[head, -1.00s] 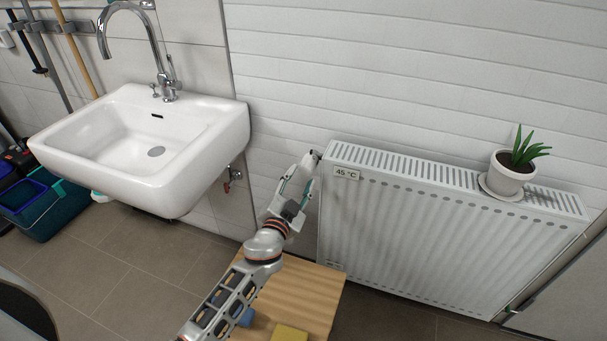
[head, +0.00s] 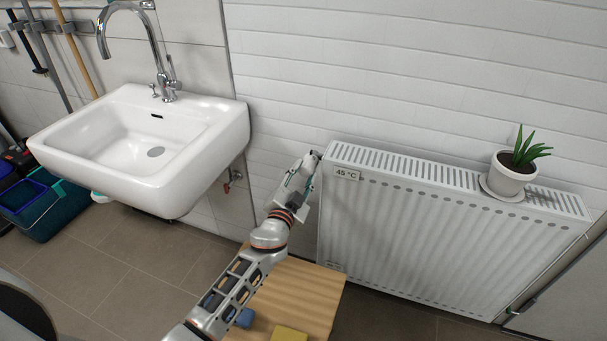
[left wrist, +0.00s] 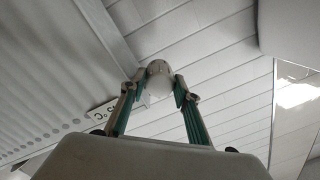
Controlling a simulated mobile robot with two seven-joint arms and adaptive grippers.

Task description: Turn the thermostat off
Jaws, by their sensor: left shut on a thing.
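The white radiator (head: 425,235) stands against the wall, with a "45 °C" label (head: 347,174) at its upper left corner. The label also shows at the left in the left wrist view (left wrist: 101,118). The thermostat knob (left wrist: 159,76) is a pale rounded piece between the fingertips in the left wrist view. In the head view it is mostly hidden by my gripper at the radiator's upper left end. My left gripper (head: 310,162) is shut on the knob, its green-lined fingers (left wrist: 159,92) on either side of it. My right gripper is not in view.
A white sink (head: 190,150) with a chrome tap hangs left of the arm. A wooden table (head: 310,290) with a blue and a yellow item stands below the arm. A potted plant (head: 511,178) sits on the radiator's right end. Teal bins (head: 48,212) stand at far left.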

